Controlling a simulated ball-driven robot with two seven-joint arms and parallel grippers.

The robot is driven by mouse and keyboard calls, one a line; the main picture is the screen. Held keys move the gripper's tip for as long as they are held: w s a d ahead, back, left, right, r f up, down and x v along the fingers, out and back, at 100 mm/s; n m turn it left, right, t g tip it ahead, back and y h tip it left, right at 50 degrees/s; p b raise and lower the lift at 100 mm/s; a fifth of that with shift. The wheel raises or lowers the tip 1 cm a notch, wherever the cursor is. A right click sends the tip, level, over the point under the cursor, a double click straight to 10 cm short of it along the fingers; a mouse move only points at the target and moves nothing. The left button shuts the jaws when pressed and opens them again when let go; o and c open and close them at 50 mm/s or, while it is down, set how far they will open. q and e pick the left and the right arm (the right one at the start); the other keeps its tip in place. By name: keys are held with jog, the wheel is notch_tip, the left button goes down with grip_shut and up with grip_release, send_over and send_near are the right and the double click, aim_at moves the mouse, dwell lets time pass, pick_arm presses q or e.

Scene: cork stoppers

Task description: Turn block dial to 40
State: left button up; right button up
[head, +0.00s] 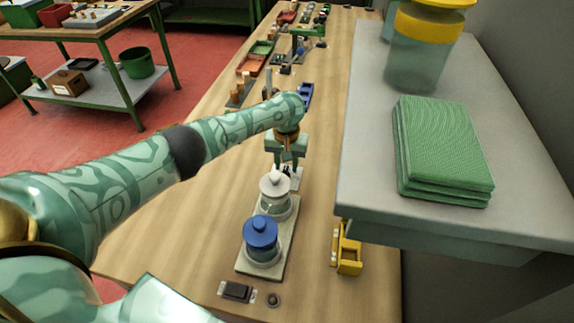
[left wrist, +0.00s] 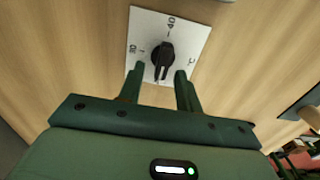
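The block dial is a black knob (left wrist: 161,58) with a raised bar on a white square plate (left wrist: 143,22). In the left wrist view the plate bears the mark 40 at the top, a partly legible number at the left and °C at the right. The bar runs roughly up and down in that view; which end points is unclear. My left gripper (left wrist: 160,72) is open, one fingertip on each side of the knob's lower end, with gaps showing. In the head view my left gripper (head: 286,158) is over the plate (head: 296,173) and hides the knob. My right gripper is out of view.
A white-lidded jar (head: 275,185) and a blue-lidded jar (head: 261,232) stand on a board close in front of the gripper. A grey shelf (head: 375,165) with green cloths (head: 442,145) borders the right. Trays and tools lie farther along the bench.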

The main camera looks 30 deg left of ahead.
pick_arm(q)
grip_shut()
